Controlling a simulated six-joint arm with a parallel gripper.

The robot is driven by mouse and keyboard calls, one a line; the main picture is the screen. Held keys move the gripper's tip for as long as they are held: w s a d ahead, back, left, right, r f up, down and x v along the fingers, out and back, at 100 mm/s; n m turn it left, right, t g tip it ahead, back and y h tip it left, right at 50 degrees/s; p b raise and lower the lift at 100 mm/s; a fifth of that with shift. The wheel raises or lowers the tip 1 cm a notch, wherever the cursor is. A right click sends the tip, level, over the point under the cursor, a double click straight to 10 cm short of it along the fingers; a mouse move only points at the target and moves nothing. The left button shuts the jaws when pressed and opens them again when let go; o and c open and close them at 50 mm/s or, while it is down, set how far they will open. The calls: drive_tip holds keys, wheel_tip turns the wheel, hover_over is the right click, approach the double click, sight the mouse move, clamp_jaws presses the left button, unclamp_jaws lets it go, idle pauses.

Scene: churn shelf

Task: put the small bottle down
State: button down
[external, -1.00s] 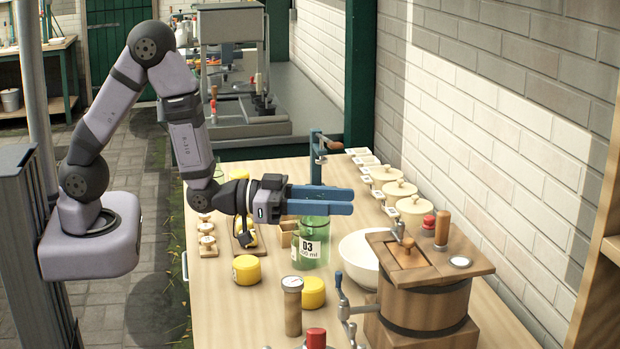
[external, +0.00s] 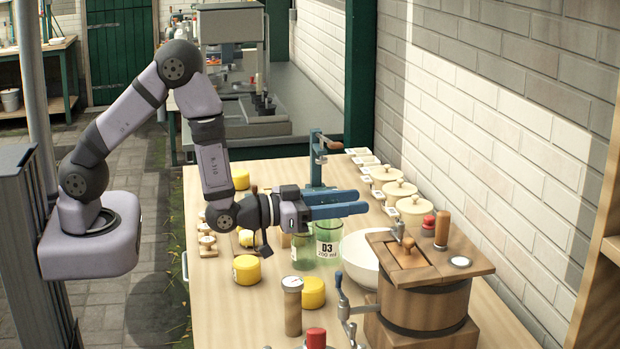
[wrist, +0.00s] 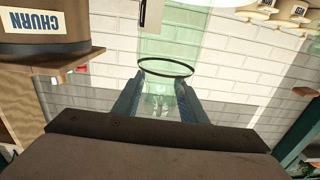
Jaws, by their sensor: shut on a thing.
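The small bottle (external: 328,242) is clear green glass with a white label reading D3 200 ml. It looks upright, with its top at my gripper (external: 361,209), which is shut on it. In the wrist view my gripper's fingers (wrist: 160,88) lie on either side of the green glass (wrist: 165,45), and a dark ring crosses it. A second green glass vessel (external: 302,254) stands just left of the small bottle. I cannot tell whether the held bottle's base touches the wooden table (external: 225,310).
A blue clamp stand (external: 316,165) rises behind. Lidded crocks (external: 415,207) line the wall.

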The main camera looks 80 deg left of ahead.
drive_tip(key=w+a+r+b, duration=0.2)
drive_tip(key=w+a+b, duration=0.25)
drive_tip(key=w, duration=0.25)
drive_tip(key=w+a+r+b, duration=0.2)
drive_tip(key=w+a+b, duration=0.2)
drive_tip(key=w+b, duration=0.25)
wheel_tip(320, 180, down, 10)
drive_tip(key=p, duration=0.3)
drive_tip(key=shift+w+r+h, duration=0.15)
drive_tip(key=shift+h, duration=0.15)
drive_tip(key=shift+d, duration=0.1)
